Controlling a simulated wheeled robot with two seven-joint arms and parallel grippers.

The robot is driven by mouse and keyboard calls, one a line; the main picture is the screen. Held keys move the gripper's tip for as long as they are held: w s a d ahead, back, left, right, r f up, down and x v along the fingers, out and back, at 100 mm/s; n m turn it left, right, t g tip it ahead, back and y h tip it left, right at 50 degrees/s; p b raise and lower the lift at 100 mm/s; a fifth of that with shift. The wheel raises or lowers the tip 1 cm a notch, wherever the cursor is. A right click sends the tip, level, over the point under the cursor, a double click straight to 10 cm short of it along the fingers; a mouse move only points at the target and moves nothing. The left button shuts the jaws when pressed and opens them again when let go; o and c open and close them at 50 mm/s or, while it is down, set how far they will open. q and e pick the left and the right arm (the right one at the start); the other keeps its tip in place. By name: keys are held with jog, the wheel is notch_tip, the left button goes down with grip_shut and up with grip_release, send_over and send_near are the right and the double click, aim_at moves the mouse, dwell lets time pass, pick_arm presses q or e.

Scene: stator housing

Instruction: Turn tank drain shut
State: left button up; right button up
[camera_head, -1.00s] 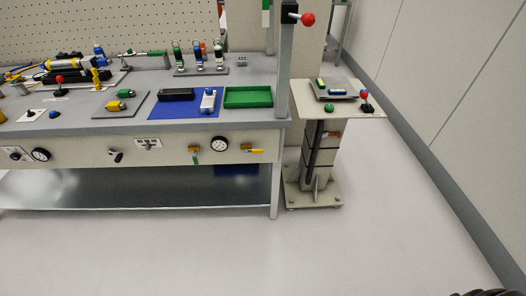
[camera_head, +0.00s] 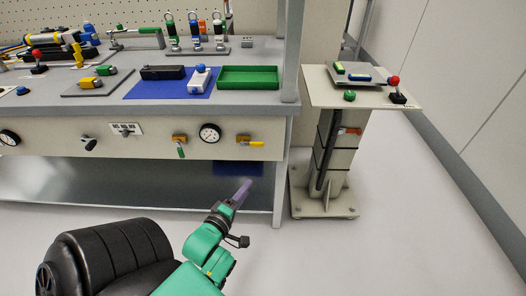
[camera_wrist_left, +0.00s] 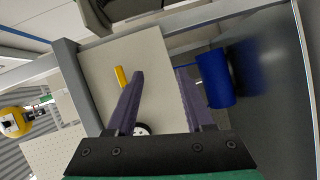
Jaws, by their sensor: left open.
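Two small brass valves sit on the bench's front panel. One has a yellow lever (camera_head: 250,143) lying sideways; the other has a green lever (camera_head: 181,150) hanging down. No readable label shows which is the tank drain. A blue tank (camera_head: 238,168) is under the bench, partly hidden by the panel; it shows as a blue cylinder (camera_wrist_left: 215,78) in the left wrist view. My left gripper (camera_head: 243,190) is open and empty, below and in front of the yellow lever. In the left wrist view a yellow lever (camera_wrist_left: 121,77) shows beside the left finger of the gripper (camera_wrist_left: 159,85).
A round gauge (camera_head: 210,133) sits between the two valves. The bench leg (camera_head: 279,185) stands right of my left gripper. A small pedestal table (camera_head: 325,98) stands farther right. The lower shelf (camera_head: 130,185) runs under the panel. The floor in front is clear.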

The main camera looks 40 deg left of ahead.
aim_at(257, 146)
pick_arm(q)
notch_tip(257, 146, up, 7)
jog(key=a+n+t+y, duration=0.1)
jog(key=a+n+t, duration=0.1)
jog(key=n, duration=0.1)
jog(key=b+x, duration=0.2)
jog(key=x, duration=1.1)
jog(key=shift+w+a, duration=0.25)
jog(key=shift+w, duration=0.1)
grip_shut()
pick_arm(e)
jog(key=w, duration=0.2)
jog(key=w+a, duration=0.1)
jog(key=w, duration=0.1)
jog(key=shift+f, duration=0.1)
pick_arm(q)
jog(key=shift+f, duration=0.15)
